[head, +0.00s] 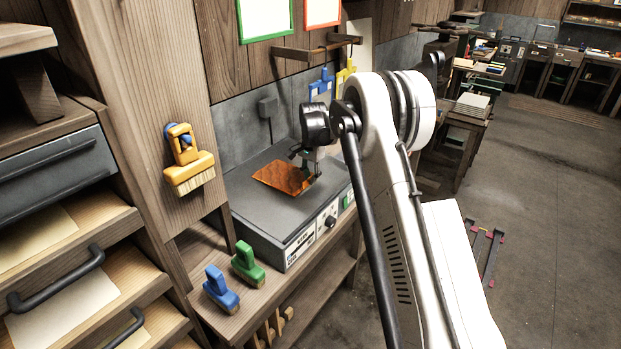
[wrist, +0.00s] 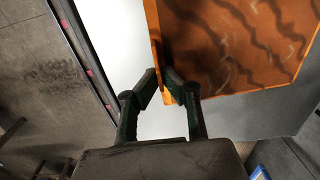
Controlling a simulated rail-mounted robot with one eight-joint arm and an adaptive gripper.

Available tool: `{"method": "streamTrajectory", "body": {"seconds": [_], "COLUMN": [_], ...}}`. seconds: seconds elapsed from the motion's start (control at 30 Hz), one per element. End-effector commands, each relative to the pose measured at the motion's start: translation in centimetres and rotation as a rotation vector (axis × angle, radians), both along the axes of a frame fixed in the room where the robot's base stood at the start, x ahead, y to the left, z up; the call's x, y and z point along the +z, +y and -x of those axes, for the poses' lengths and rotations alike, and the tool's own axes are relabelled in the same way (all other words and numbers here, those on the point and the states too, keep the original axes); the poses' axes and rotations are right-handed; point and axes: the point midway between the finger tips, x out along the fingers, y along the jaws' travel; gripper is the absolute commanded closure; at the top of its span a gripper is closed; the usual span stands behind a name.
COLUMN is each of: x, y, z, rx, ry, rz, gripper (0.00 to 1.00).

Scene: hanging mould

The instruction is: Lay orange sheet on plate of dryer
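The orange sheet (head: 281,177), with dark wavy marks, is over the grey plate (head: 259,214) of the dryer (head: 300,247) in the head view. I cannot tell whether it touches the plate all over. My gripper (head: 312,179) is at the sheet's right end, low over the plate. In the wrist view, my gripper (wrist: 161,80) has its two dark fingers close together, one on each side of the near left edge of the orange sheet (wrist: 235,45), pinching it. The grey plate (wrist: 255,114) shows below the sheet there.
Blue (head: 221,289) and green (head: 247,264) handled tools stand on the wooden ledge before the dryer. A yellow brush (head: 188,172) hangs on the wooden post at left. A wooden wall rack (head: 317,48) is above. Drawers stand at left.

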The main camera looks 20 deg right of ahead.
Motion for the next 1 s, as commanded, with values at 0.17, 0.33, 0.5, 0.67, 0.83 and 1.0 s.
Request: {"method": "streamTrajectory", "body": {"seconds": [0.17, 0.33, 0.5, 0.67, 0.83, 1.0], "x": [-0.3, -0.6, -0.9, -1.2, -1.4, -1.7], "y": [0.0, 0.0, 0.0, 0.0, 0.0, 0.0], "z": [0.0, 0.0, 0.0, 0.0, 0.0, 0.0], "rx": [0.000, 0.000, 0.000, 0.000, 0.000, 0.000], "ry": [0.000, 0.000, 0.000, 0.000, 0.000, 0.000], "rz": [0.000, 0.000, 0.000, 0.000, 0.000, 0.000], "gripper": [1.00, 1.00, 1.00, 1.00, 1.00, 1.00]}}
